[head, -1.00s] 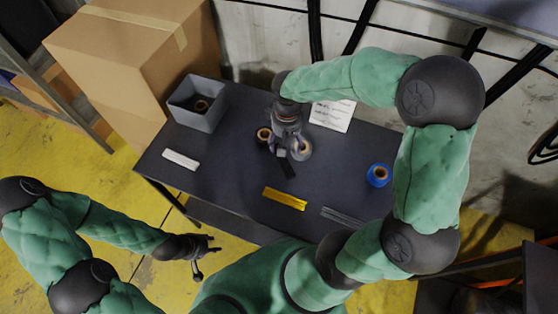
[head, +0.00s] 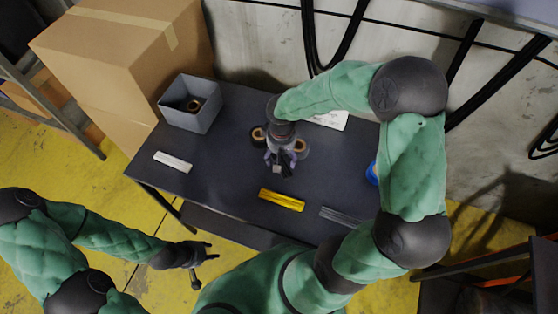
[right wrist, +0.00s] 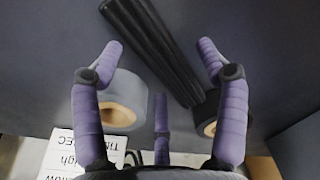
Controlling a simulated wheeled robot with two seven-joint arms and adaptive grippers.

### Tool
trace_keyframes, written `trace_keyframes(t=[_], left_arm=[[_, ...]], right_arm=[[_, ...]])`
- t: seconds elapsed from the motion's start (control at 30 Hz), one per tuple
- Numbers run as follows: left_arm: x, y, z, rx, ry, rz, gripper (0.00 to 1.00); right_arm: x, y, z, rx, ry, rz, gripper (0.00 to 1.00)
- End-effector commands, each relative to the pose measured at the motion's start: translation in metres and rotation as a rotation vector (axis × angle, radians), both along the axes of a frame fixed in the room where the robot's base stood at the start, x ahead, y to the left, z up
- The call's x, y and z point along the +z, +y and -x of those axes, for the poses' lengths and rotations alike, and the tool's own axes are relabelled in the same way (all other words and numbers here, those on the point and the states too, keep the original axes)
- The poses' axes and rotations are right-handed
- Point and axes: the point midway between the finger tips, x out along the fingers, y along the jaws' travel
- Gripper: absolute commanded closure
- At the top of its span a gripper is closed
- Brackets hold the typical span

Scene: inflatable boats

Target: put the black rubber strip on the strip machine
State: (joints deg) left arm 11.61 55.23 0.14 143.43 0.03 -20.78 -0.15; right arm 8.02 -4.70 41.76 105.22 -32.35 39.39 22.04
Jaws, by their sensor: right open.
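The black rubber strip (right wrist: 152,42) is long and ribbed. In the right wrist view it lies slantwise on the dark table (head: 230,185), between my right gripper's spread fingers. My right gripper (right wrist: 161,58) is open and empty just above the strip, not closed on it. In the head view the right gripper (head: 278,168) hangs over the table's middle and largely hides the strip. My left gripper (head: 210,258) is open and empty, low in front of the table. I cannot make out a strip machine in either view.
Tape rolls (head: 257,136) flank the right gripper. A yellow strip (head: 282,200), grey strips (head: 343,217) and a white strip (head: 173,162) lie nearer the table's front. A grey bin (head: 190,104) stands back left; a blue roll (head: 371,173) is right, partly hidden by my arm.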

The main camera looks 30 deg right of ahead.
Motion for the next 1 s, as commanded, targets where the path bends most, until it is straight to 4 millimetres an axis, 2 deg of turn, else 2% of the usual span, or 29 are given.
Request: trace_keyframes(t=[0.03,0.2,0.27,0.37,0.4,0.67,0.87,1.0], left_arm=[[0.0,0.0,0.0,0.0,0.0,0.0,0.6],[0.0,0.0,0.0,0.0,0.0,0.0,0.6],[0.0,0.0,0.0,0.0,0.0,0.0,0.6],[0.0,0.0,0.0,0.0,0.0,0.0,0.6],[0.0,0.0,0.0,0.0,0.0,0.0,0.6],[0.002,0.0,0.0,0.0,0.0,0.0,0.6],[0.011,0.0,0.0,0.0,0.0,0.0,0.6],[0.021,0.0,0.0,0.0,0.0,0.0,0.6]], right_arm=[[0.001,0.0,0.0,0.0,0.0,0.0,0.26],[0.0,0.0,0.0,0.0,0.001,0.0,0.74],[0.0,0.0,0.0,0.0,0.001,0.0,0.89],[0.0,0.0,0.0,0.0,0.001,0.0,0.9],[0.0,0.0,0.0,0.0,0.001,0.0,0.95],[0.003,0.0,0.0,0.0,0.002,0.0,0.95],[0.02,0.0,0.0,0.0,0.001,0.0,0.95],[0.041,0.003,0.003,0.003,-0.002,0.0,0.95]])
